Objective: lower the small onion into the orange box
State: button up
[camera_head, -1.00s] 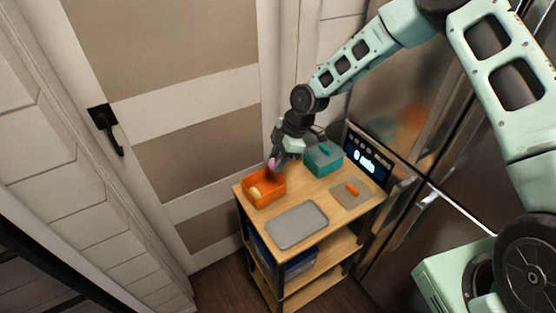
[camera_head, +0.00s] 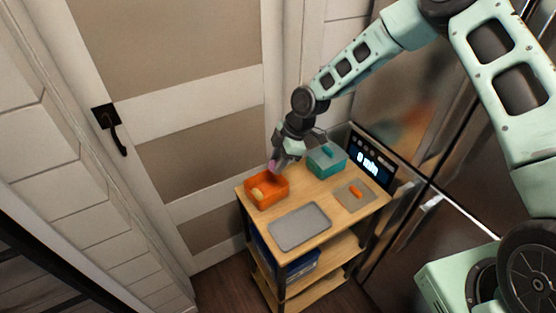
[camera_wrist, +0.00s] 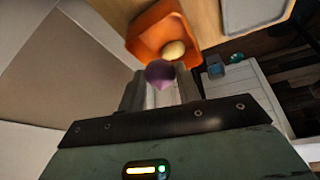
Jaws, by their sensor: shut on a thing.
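The small onion (camera_wrist: 159,73) is purple and sits between my gripper's fingers in the wrist view; a bit of it also shows in the head view (camera_head: 272,166). My gripper (camera_head: 276,163) is shut on it, at the back edge of the orange box. The orange box (camera_head: 279,192) is open-topped and stands at the back left corner of the cart top. It also shows in the wrist view (camera_wrist: 146,37), just beyond the onion. A pale yellow, rounded item (camera_wrist: 174,50) lies inside the box. I cannot tell the exact height of the onion above the box floor.
The wooden cart top (camera_head: 328,192) also bears a teal box (camera_head: 325,168) with a teal item, a grey tray (camera_head: 299,226) in front, and a grey-brown board with an orange item (camera_head: 356,192) at right. A panel with a lit display (camera_head: 369,163) stands behind.

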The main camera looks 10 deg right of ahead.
jog(key=b, duration=0.3)
send_over(278, 177)
jog(key=s, duration=0.3)
jog(key=shift+w+a+f, duration=0.1)
jog(key=shift+a+f, duration=0.05)
jog(key=shift+f, duration=1.1)
jog(key=shift+w+a+f, duration=0.1)
jog(key=shift+a+f, duration=0.05)
jog(key=shift+f, duration=1.05)
jog(key=shift+f+b, duration=0.95)
jog(key=shift+f, duration=0.15)
jog(key=o, duration=1)
jog(key=shift+o, duration=0.2)
